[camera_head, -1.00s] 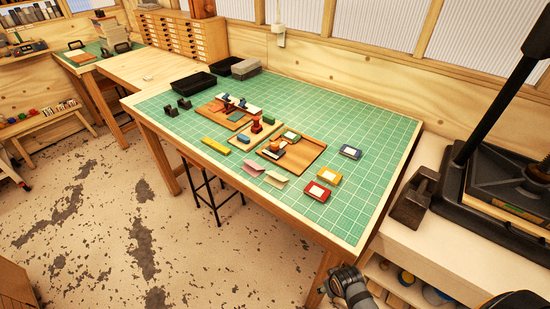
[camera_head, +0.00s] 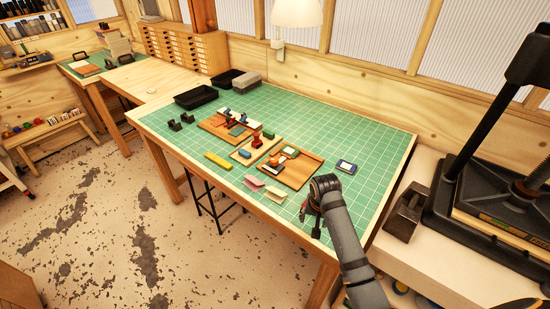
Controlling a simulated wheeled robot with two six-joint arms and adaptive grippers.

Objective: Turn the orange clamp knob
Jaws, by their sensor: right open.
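Small orange-red parts show on the green mat. One stands on a narrow wooden board (camera_head: 240,156) as an upright orange-red piece (camera_head: 256,140). Another is an orange piece (camera_head: 290,151) on the wooden tray (camera_head: 308,163) to its right. Which of them is the clamp knob is too small to tell. My right gripper (camera_head: 310,217) is over the front right part of the mat, right of the tray and apart from it. It is open and empty, its fingers small and dark. My left gripper is not in view.
Pink (camera_head: 254,184) and cream (camera_head: 275,193) folded cards lie in front, with a yellow block (camera_head: 218,161) left. Black bins (camera_head: 195,97) stand at the back left. A black press (camera_head: 500,190) stands right. The back right mat is clear.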

